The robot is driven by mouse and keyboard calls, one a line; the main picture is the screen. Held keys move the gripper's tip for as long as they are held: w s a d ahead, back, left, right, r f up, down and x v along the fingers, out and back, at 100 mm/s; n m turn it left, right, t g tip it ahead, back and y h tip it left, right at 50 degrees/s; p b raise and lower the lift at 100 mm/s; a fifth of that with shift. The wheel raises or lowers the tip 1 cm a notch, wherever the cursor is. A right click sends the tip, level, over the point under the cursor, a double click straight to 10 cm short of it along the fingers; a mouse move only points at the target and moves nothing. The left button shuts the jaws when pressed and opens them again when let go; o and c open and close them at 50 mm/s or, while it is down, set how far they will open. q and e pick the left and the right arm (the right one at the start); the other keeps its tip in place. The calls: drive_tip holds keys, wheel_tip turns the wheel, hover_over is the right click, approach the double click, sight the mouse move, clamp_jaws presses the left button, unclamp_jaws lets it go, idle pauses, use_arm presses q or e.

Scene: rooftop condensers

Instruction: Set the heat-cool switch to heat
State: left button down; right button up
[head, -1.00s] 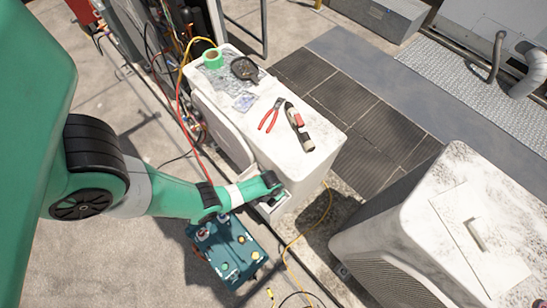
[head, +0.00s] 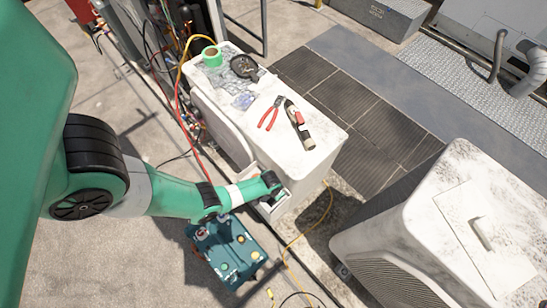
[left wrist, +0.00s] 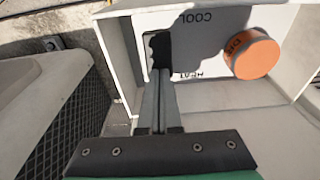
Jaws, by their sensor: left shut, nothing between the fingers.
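The control panel (left wrist: 220,20) is white, with COOL printed near its top edge and a partly hidden HEAT lower down. A black piece (left wrist: 157,48), which looks like the switch, sits at the panel's left side. My left gripper (left wrist: 161,76) is shut and empty, its fingertips right at the black piece. I cannot tell whether they touch it, and the switch's setting is unclear. An orange knob (left wrist: 252,54) stands to the right of the fingers. In the head view, my left gripper reaches into the open box on the condenser's (head: 305,170) near side. My right gripper is not in view.
The box walls (left wrist: 118,55) stand close around the fingers. Red pliers (head: 269,114), a dark-handled tool (head: 299,126) and green tape (head: 212,56) lie on the condenser. A teal battery-like unit (head: 228,252) sits below my arm. A second condenser (head: 420,215) stands at right.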

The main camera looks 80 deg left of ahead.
use_arm(q)
drive_tip(key=shift+f, duration=0.25)
drive_tip(key=shift+r, duration=0.1)
wheel_tip(320, 180, up, 7)
drive_tip(key=p, duration=0.6)
drive_tip(key=shift+p, duration=0.35)
